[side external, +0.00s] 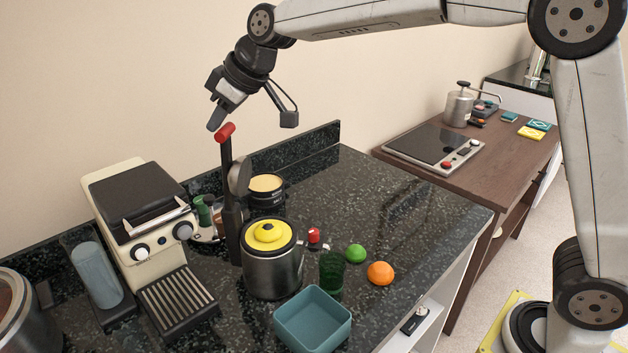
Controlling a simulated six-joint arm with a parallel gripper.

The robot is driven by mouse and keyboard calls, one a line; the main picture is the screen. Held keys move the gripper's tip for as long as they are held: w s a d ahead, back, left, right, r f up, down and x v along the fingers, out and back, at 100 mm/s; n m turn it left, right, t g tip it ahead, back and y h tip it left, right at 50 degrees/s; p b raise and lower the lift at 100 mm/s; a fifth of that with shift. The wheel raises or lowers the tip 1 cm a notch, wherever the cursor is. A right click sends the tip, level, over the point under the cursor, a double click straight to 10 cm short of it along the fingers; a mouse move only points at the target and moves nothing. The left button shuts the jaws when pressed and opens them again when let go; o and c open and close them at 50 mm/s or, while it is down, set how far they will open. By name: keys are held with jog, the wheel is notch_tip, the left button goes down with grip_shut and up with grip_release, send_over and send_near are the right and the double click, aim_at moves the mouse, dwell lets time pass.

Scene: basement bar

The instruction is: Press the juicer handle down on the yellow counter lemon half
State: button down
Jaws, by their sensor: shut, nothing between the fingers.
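The juicer has a silver pot-like body (272,275) and a tall black post at its left rear. Its handle (225,132) is raised, a black lever with a red grip at the top. A grey round part hangs beside the lever. The yellow lemon half (268,233) sits cut side down on top of the juicer body. My gripper (215,122) is shut and empty, pointing down just above and left of the red grip. I cannot tell whether it touches the grip.
A cream coffee machine (140,215) stands left of the juicer. A teal square bowl (313,320), a dark green glass (331,272), a lime (355,253) and an orange (381,273) stand to the right. A black tin (266,190) is behind. The counter's right part is clear.

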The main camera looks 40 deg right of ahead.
jog(key=shift+s+d, duration=0.1)
jog(key=shift+s+d, duration=0.15)
jog(key=shift+s, duration=0.05)
